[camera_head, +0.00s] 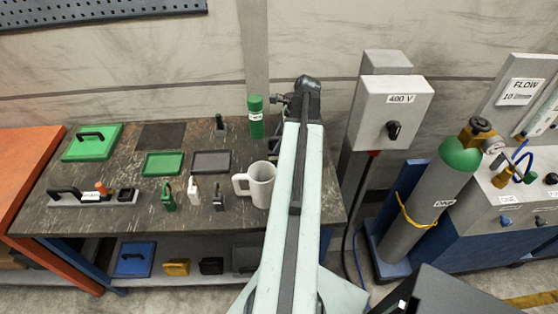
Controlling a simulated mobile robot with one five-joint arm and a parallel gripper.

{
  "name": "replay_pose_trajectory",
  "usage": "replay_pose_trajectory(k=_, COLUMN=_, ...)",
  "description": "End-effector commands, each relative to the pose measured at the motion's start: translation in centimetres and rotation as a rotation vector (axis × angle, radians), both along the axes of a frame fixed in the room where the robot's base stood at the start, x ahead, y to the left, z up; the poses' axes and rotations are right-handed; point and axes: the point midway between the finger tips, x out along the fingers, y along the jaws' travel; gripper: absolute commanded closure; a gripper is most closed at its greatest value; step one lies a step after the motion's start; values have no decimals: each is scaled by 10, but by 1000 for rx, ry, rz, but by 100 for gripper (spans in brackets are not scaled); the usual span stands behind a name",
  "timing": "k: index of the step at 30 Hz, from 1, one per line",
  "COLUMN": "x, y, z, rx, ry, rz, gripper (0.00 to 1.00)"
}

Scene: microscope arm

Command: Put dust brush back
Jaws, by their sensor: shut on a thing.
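My arm reaches over the bench, and its dark end with my gripper (283,99) is at the back right, near the green bottle. My gripper is small and partly hidden by my arm. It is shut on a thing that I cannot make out. I cannot pick out the dust brush for certain. A small dark item with a green part (220,123) stands at the back of the bench. A green tray (163,163) and a dark grey tray (211,161) lie on the bench, both looking empty.
A white mug (261,185), several small bottles and tools, and a grey holder (67,200) stand along the bench front. A green bottle (256,117) is at the back. The 400 V box (391,111) and gas cylinder (421,207) are right.

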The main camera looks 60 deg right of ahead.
Motion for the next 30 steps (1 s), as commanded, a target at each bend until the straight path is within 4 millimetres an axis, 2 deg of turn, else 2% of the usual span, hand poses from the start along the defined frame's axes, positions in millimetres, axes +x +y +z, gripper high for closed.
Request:
replay_pose_trajectory(k=1, x=0, y=0, z=-14, rx=0, ry=0, rz=0, gripper=91)
replay_pose_trajectory(k=6, x=-1, y=0, z=-14, rx=0, ry=0, rz=-1, gripper=91)
replay_pose_trajectory(k=13, x=-1, y=-1, z=-51, rx=0, ry=0, rz=-2, gripper=91)
replay_pose_trajectory(k=14, x=-1, y=-1, z=-51, rx=0, ry=0, rz=-2, gripper=91)
replay_pose_trajectory(k=15, x=-1, y=-1, z=-50, rx=0, ry=0, rz=-2, gripper=97)
replay_pose_trajectory(k=17, x=-1, y=-1, z=-47, rx=0, ry=0, rz=-2, gripper=100)
replay_pose_trajectory(k=23, x=-1, y=-1, z=-49, rx=0, ry=0, rz=-2, gripper=100)
replay_pose_trajectory(k=24, x=-1, y=-1, z=-49, rx=0, ry=0, rz=-3, gripper=48)
replay_pose_trajectory(k=26, x=-1, y=-1, z=-48, rx=0, ry=0, rz=-3, gripper=31)
replay_pose_trajectory(k=30, x=-2, y=-1, z=-48, rx=0, ry=0, rz=-3, gripper=31)
